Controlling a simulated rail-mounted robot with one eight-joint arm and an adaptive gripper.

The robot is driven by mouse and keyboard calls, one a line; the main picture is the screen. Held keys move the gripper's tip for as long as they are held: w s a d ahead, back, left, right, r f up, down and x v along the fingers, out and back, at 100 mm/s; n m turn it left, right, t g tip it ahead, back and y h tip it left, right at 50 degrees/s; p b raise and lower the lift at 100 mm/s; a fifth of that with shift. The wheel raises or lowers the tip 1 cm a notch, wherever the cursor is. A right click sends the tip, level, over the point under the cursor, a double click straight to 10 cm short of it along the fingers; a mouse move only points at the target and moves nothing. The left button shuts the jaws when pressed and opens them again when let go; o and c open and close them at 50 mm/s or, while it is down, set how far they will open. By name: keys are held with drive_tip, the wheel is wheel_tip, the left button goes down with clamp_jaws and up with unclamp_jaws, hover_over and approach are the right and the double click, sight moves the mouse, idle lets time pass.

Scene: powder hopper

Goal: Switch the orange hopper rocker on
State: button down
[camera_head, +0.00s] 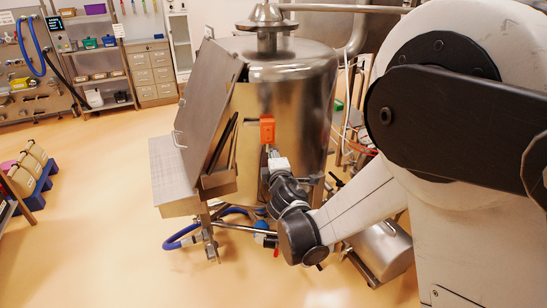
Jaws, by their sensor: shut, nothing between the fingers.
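The orange rocker (267,130) is a small orange box at the front of the steel hopper vessel (295,90), facing me. Details of its switch face are too small to tell its position. My gripper (270,150) is shut, with its tip just below the orange rocker in the picture. Whether the fingertips touch the rocker cannot be told from this view. My arm comes in from the right, and the wrist is below the rocker.
A tilted steel panel (208,95) and a steel ledge (172,175) stand close left of the rocker. Pipes and a blue hose (180,240) run beneath. Shelves (95,60) and drawers (152,72) line the back. The floor at left is mostly clear.

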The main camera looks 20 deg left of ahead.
sight(268, 141)
drive_tip(key=x, duration=1)
drive_tip(key=shift+w, duration=0.2)
drive_tip(key=shift+w+a+f, duration=0.1)
drive_tip(key=shift+w, duration=0.1)
drive_tip(key=shift+s+b, duration=0.1)
drive_tip(key=shift+b, duration=0.2)
drive_tip(key=shift+s+f, duration=0.15)
drive_tip(key=shift+s, duration=0.15)
drive_tip(key=f+b+v, duration=0.1)
drive_tip(key=f+v, duration=0.2)
drive_tip(key=v, duration=1)
drive_tip(key=shift+b, duration=0.3)
drive_tip(key=shift+s+d, duration=0.1)
drive_tip(key=shift+d, duration=0.1)
